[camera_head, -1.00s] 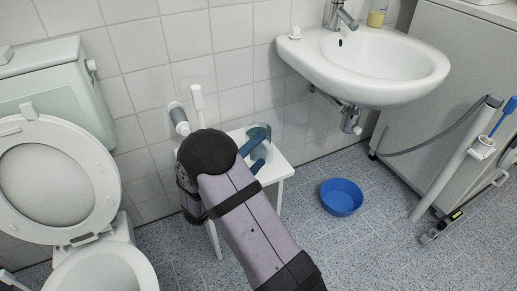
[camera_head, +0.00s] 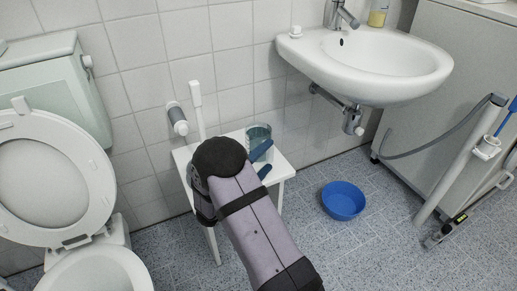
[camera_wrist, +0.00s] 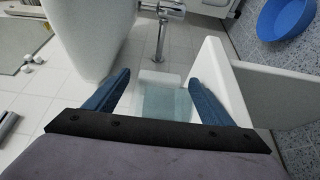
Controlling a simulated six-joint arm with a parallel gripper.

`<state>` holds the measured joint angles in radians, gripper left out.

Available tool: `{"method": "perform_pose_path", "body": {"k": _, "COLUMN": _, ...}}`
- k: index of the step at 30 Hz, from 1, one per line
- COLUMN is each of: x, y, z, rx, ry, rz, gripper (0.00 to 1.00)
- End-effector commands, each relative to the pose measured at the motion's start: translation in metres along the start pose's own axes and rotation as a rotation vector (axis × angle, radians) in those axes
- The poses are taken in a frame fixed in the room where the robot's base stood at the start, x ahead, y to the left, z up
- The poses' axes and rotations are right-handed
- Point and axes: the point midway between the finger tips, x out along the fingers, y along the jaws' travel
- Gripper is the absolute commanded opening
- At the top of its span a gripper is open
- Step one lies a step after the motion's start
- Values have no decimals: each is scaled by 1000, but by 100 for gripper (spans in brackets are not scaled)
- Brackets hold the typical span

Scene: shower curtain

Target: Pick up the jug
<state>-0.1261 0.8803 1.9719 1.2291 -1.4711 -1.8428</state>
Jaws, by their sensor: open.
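The jug (camera_head: 258,133) is a clear, bluish-teal vessel standing upright on a small white stool (camera_head: 284,166) against the tiled wall. My gripper (camera_head: 265,160) has two blue fingers spread apart with nothing held, just in front of the jug in the head view. In the wrist view, the bluish, see-through jug (camera_wrist: 166,104) shows between the two fingers of my gripper (camera_wrist: 159,78). I cannot tell whether either finger touches it. My wrist hides part of the stool in the head view, and the jug's handle is not clear.
A white sink (camera_head: 385,68) overhangs to the right, with its drain pipe below. A blue bowl (camera_head: 343,201) lies on the floor. A toilet (camera_head: 50,190) stands at the left. A toilet brush handle (camera_head: 197,105) rises behind the stool. Floor around the bowl is clear.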

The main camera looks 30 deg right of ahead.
Motion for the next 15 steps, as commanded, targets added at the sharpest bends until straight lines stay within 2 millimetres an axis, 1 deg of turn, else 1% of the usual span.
{"method": "perform_pose_path", "body": {"k": 1, "x": 8, "y": -2, "z": 1, "rx": 2, "ry": -4, "rz": 0, "gripper": 76}}
{"method": "perform_pose_path", "body": {"k": 3, "x": 18, "y": -2, "z": 1, "rx": 2, "ry": -3, "rz": 1, "gripper": 76}}
{"method": "perform_pose_path", "body": {"k": 6, "x": 28, "y": -1, "z": 1, "rx": 2, "ry": -2, "rz": 0, "gripper": 76}}
{"method": "perform_pose_path", "body": {"k": 10, "x": 33, "y": 0, "z": 0, "rx": 1, "ry": 0, "rz": 1, "gripper": 76}}
{"method": "perform_pose_path", "body": {"k": 15, "x": 34, "y": 0, "z": 0, "rx": 0, "ry": 1, "rz": 0, "gripper": 76}}
